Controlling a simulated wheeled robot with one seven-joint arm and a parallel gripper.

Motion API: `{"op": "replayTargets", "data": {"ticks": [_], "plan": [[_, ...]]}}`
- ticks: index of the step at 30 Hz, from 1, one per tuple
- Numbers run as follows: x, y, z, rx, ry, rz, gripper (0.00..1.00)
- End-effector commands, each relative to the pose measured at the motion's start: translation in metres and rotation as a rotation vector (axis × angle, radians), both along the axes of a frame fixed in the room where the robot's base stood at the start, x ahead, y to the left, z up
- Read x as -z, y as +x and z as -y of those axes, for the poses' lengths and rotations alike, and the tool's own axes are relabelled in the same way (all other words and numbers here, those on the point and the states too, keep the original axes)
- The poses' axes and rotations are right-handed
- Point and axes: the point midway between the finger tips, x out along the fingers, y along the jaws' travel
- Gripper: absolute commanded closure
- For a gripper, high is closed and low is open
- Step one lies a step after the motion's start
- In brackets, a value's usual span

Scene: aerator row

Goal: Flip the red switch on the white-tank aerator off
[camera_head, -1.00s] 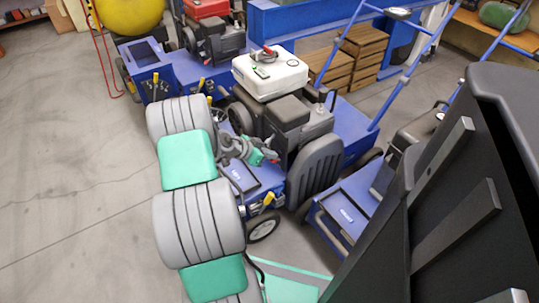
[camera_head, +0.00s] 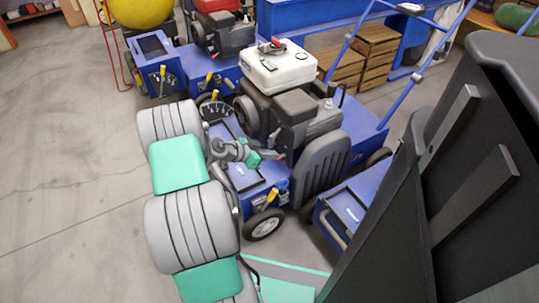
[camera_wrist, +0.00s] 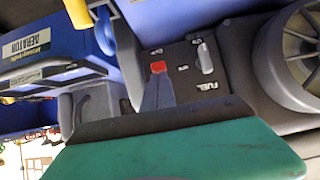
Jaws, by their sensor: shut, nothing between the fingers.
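The white-tank aerator is a blue machine with a white tank (camera_head: 280,70) on its dark engine, at the centre of the head view. In the wrist view, the red switch (camera_wrist: 158,67) sits on a black panel (camera_wrist: 188,82) beside a grey lever (camera_wrist: 205,58) and a FUEL label. My gripper (camera_head: 272,157) is shut and empty, close to the engine's near side. In the wrist view its narrow grey tip (camera_wrist: 158,88) lies right at the red switch's lower edge. I cannot tell whether they touch, nor which way the switch is set. My green gripper body hides the area below.
A blue aerator with a red tank (camera_head: 216,5) stands behind to the left, and another blue machine (camera_head: 345,208) stands close to the right. A black seat-like part (camera_head: 322,165) is right of my gripper. Wooden crates (camera_head: 360,55) are behind. Floor at left is clear.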

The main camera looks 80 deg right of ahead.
Motion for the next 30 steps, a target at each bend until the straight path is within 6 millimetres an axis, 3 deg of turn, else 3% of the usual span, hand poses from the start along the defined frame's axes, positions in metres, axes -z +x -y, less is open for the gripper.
{"op": "replayTargets", "data": {"ticks": [3, 21, 30], "plan": [[0.011, 0.002, -0.003, 0.001, 0.000, 0.000, 1.00], [-0.011, 0.002, -0.002, 0.000, -0.001, 0.001, 1.00], [-0.010, 0.002, -0.002, -0.001, 0.000, 0.000, 1.00]]}}
